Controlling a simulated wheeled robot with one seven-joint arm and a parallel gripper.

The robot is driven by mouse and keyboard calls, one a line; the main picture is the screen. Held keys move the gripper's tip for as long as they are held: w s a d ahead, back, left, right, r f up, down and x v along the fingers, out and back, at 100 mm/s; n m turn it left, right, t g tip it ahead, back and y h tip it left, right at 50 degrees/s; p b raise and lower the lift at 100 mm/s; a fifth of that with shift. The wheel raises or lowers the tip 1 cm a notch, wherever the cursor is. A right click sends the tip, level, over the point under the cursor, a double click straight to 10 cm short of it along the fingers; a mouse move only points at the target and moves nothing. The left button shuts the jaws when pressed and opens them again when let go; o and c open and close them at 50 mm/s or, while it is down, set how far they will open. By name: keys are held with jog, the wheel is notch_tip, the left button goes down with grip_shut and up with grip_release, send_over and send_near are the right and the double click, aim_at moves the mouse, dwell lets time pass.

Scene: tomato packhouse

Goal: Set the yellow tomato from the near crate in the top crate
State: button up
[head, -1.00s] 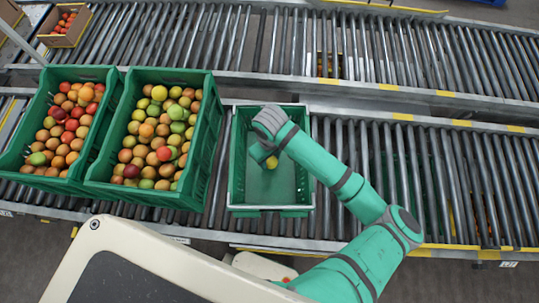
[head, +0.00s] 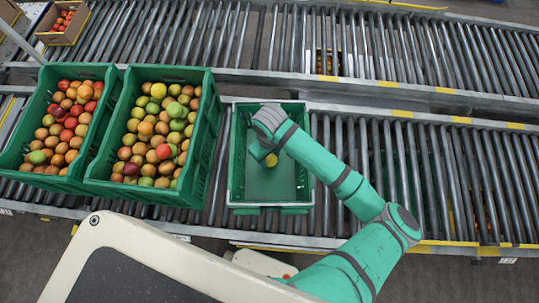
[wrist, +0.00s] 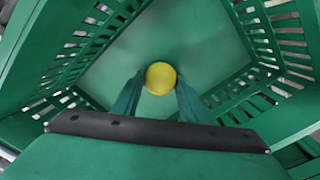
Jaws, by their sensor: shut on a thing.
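The yellow tomato (head: 271,160) is held between the two fingers of my gripper (wrist: 161,88). In the wrist view the tomato (wrist: 161,77) shows as a round yellow ball with a finger on each side. It is over or inside an empty green crate (head: 270,208), whose bare floor and slotted walls (wrist: 262,35) surround it in the wrist view. I cannot tell the tomato's height above the floor. In the head view my wrist partly hides the crate's far side.
Two full green crates, one (head: 140,194) beside the empty one and one (head: 40,182) farther left, hold tomatoes of mixed colours. All stand on a roller conveyor (head: 350,135). A second conveyor (head: 270,45) runs behind. A cardboard box (head: 62,37) is at the far left.

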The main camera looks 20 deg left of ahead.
jog(key=shift+f, duration=0.45)
jog(key=o, duration=0.8)
jog(key=shift+c, duration=1.3)
jog(key=shift+r, duration=0.1)
jog(key=shift+r, duration=3.45)
jog(key=shift+a, duration=0.1)
